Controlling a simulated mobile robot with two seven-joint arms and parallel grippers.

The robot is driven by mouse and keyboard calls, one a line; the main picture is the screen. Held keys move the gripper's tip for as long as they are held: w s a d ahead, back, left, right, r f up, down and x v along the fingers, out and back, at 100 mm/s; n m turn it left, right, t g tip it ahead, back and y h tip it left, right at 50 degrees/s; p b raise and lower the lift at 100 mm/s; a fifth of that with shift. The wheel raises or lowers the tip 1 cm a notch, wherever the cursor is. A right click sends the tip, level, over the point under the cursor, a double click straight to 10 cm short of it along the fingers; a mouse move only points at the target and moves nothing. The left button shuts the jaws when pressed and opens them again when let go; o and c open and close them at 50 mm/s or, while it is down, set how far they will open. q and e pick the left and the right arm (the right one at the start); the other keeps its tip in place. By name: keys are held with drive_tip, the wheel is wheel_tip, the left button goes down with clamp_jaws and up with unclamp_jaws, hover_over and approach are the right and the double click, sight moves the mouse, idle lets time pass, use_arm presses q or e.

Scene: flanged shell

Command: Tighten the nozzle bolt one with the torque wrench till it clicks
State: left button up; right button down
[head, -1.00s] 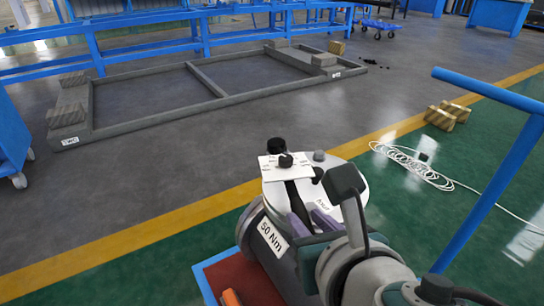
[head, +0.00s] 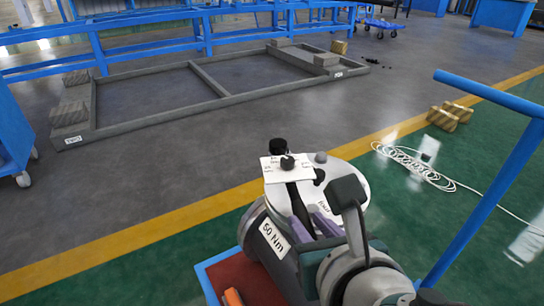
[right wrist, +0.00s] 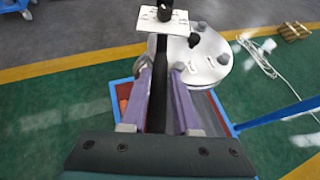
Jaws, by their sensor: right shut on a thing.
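The flanged shell shows a pale round flange top (head: 352,183) with grey bolt heads around its rim (head: 320,157). My right gripper (head: 312,222) is shut on the dark handle of the torque wrench (head: 300,206). In the right wrist view the purple fingers (right wrist: 165,85) clasp the black handle (right wrist: 158,95), which runs forward over the flange's left side. A white printed plate (head: 277,170) with a black knob lies over the wrench's far end. It hides how the wrench meets a bolt, and I cannot tell which bolt is nozzle bolt one. My left gripper is not in view.
A blue-edged tray with a red base (head: 236,270) holds an orange item (head: 232,297). A blue rail (head: 490,195) stands at right. A coiled white cable (head: 415,165) and wooden blocks (head: 450,115) lie on the floor.

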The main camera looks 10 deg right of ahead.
drive_tip(key=shift+w+r+p, duration=0.1)
drive_tip(key=shift+r+p, duration=0.05)
drive_tip(key=shift+p, duration=0.15)
idle(0.4)
drive_tip(key=shift+f+b, duration=1)
drive_tip(key=shift+f, duration=0.6)
drive_tip(key=shift+a, duration=0.15)
drive_tip(key=w+a+m+h+b, duration=0.1)
drive_tip(key=a+m+h+b, duration=0.2)
drive_tip(key=a, duration=0.3)
drive_tip(key=shift+f+g+h+b, duration=0.25)
drive_tip(key=shift+g+h+b, duration=0.05)
drive_tip(key=shift+b, duration=0.1)
idle(0.7)
drive_tip(key=shift+a, duration=0.1)
drive_tip(key=shift+r, duration=0.1)
idle(0.3)
